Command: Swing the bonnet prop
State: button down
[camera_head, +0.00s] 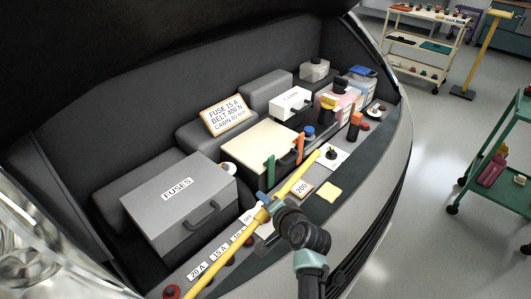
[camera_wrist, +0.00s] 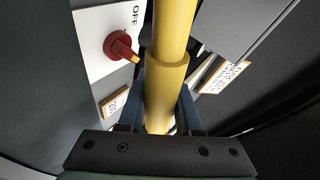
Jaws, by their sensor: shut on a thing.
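The bonnet prop is a yellow rod (camera_head: 296,176) lying slantwise across the front ledge of the engine bay. It runs from the lower left up towards the middle right. My gripper (camera_head: 265,205) is shut on the rod partway along its length. In the wrist view the yellow rod (camera_wrist: 170,40) runs up the middle, with a thicker sleeve near the jaws. My gripper's jaws (camera_wrist: 165,120) stand on either side of it. The raised bonnet (camera_head: 150,40) is dark overhead. The rod's lower end is cut off by the head view's bottom edge.
A grey FUSES box (camera_head: 178,195) and a cream-lidded box (camera_head: 258,145) stand behind the rod. A red knob (camera_wrist: 118,45) on a white OFF plate is close beside the rod. A yellow stand (camera_head: 485,50) and a green trolley (camera_head: 500,150) are on the open floor at right.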

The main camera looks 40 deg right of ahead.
jog(key=c, duration=0.6)
grip_release()
jog(key=shift+s, duration=0.1)
jog(key=v, duration=1.3)
